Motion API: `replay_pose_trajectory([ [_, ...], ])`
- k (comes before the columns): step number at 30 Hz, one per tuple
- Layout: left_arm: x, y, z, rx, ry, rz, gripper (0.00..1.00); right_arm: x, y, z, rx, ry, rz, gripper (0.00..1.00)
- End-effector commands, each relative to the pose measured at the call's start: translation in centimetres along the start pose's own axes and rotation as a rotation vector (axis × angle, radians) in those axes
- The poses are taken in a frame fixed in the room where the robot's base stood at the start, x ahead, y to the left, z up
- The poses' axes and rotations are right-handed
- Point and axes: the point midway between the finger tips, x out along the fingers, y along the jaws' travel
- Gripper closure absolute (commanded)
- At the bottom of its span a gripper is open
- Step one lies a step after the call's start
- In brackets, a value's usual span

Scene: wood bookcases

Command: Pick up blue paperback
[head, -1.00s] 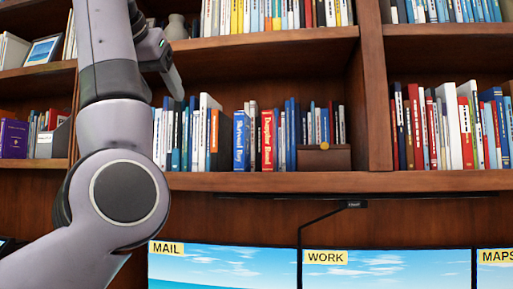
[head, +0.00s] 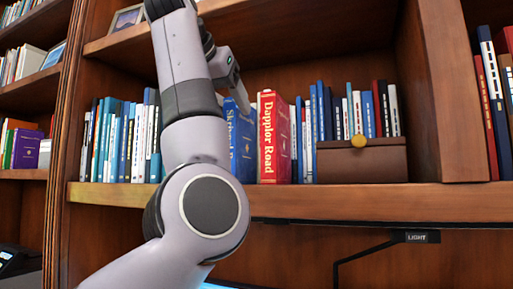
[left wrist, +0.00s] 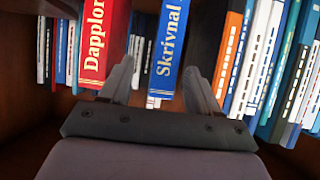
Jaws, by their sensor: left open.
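The blue paperback (head: 240,143) with pale spine lettering stands upright on the middle shelf, left of a thick red book (head: 273,138). My arm hides part of it in the head view. In the left wrist view the blue paperback (left wrist: 168,47) shows its spine between the two fingers of my left gripper (left wrist: 158,78). The fingers are apart and hold nothing. In the head view my left gripper (head: 233,88) is in front of the book's upper part. I cannot tell whether a finger touches it. My right gripper is not in view.
The red book (left wrist: 104,42) and an orange-spined book (left wrist: 235,50) flank the blue one in the left wrist view. A brown box (head: 362,161) with a yellow knob stands to the right. The shelf edge (head: 330,198) runs below, with a lamp (head: 416,238) underneath.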

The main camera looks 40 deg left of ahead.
Motion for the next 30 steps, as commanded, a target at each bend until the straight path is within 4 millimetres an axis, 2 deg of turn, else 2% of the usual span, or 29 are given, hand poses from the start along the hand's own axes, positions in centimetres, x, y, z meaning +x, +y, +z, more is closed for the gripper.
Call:
replay_pose_trajectory([
  [8,2.8,-0.2,0.2,0.0,-0.003,0.0,0.38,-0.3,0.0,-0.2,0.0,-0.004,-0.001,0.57],
  [16,6.5,-0.5,0.5,0.0,-0.003,0.001,0.38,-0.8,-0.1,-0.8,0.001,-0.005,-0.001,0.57],
  [25,7.1,-0.6,0.6,0.0,-0.001,0.0,0.38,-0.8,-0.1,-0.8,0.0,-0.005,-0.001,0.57],
  [26,7.1,-0.6,0.6,0.0,-0.001,0.0,0.45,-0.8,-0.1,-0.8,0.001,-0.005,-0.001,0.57],
  [30,7.1,-0.5,0.6,0.0,-0.001,0.0,0.9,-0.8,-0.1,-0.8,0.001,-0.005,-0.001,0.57],
])
